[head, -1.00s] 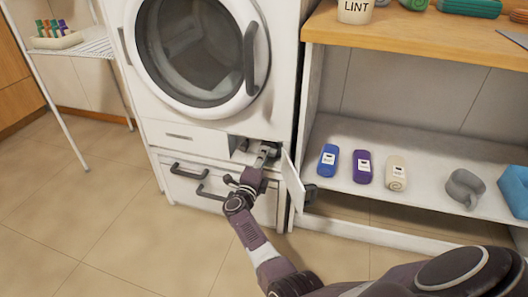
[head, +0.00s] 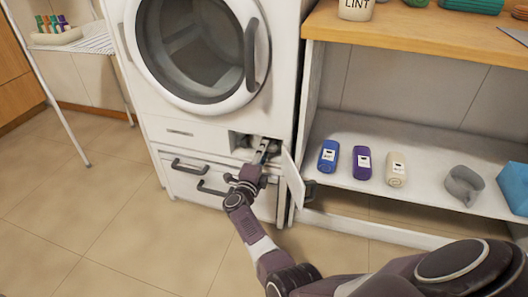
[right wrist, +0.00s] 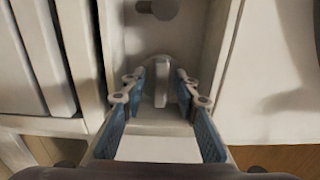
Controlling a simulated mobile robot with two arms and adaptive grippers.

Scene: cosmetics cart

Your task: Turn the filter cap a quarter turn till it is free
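The filter cap (right wrist: 162,72) is pale, with a narrow upright grip ridge, in the right wrist view. My right gripper (right wrist: 161,80) is open, one blue-padded finger on each side of the ridge. Gaps show between the fingers and the ridge. In the head view my right gripper (head: 264,150) reaches into the small open compartment (head: 240,143) low on the white machine (head: 180,114). The gripper hides the cap there. My left gripper is not in view.
The compartment's open flap (head: 292,178) stands close to the right of my gripper. A dark round knob (right wrist: 158,9) lies beyond the cap. Drawer handles (head: 190,168) sit to the left. A shelf (head: 420,192) with bottles stands at right. The floor in front is clear.

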